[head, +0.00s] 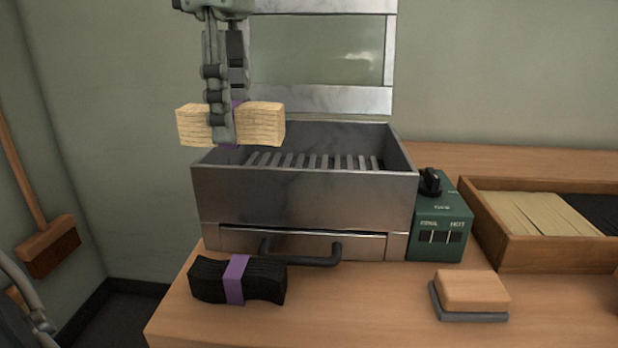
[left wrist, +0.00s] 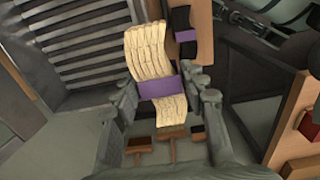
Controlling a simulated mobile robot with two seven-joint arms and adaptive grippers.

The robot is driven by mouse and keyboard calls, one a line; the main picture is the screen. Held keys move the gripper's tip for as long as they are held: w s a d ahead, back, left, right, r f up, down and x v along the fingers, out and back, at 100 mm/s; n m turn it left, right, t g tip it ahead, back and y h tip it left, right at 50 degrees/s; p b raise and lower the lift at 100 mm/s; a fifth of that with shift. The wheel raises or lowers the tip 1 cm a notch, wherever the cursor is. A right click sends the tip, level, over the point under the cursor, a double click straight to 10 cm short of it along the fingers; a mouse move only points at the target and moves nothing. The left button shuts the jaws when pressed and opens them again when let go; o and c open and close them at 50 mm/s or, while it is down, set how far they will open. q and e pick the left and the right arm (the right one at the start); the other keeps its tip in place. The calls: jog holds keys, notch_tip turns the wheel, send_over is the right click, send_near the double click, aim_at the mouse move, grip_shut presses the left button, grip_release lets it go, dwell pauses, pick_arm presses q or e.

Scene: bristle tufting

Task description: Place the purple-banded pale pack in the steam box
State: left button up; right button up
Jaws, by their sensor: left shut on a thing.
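The purple-banded pale pack (head: 262,124) is held level in my left gripper (head: 224,138), which is shut on it at the purple band. In the head view it is above the left part of the steam box (head: 303,203), apart from it. The box is a grey metal trough with its glazed lid (head: 318,97) raised and slats inside (head: 320,161). In the left wrist view the pale pack (left wrist: 148,50) lies between the fingers, with the box's slats (left wrist: 75,40) to its left. My right gripper is not in view.
A purple-banded black pack (head: 210,281) lies on the bench before the box. A green control unit (head: 437,225) adjoins the box's right side. A wooden tray (head: 545,258) with pale and dark bristles stands at right. A wooden block on a grey base (head: 472,290) lies in front.

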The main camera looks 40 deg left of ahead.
pick_arm(q)
jog(key=shift+w, duration=0.1)
jog(key=shift+w+a+f, duration=0.1)
jog(key=shift+w+f, duration=0.05)
jog(key=shift+w, duration=0.15)
jog(key=w+f, duration=0.2)
jog(key=w, duration=0.1)
jog(key=w+a+f, duration=0.1)
jog(key=w+f, duration=0.1)
jog(key=w, duration=0.2)
jog(key=w+f, duration=0.2)
jog(key=w, duration=0.2)
jog(key=shift+a+f, duration=0.15)
jog(key=shift+f, duration=0.5)
notch_tip(320, 180, down, 3)
jog(key=shift+f, duration=0.15)
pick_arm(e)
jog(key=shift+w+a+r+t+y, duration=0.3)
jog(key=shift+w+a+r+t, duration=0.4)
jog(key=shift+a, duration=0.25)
pick_arm(q)
jog(key=shift+b, duration=0.3)
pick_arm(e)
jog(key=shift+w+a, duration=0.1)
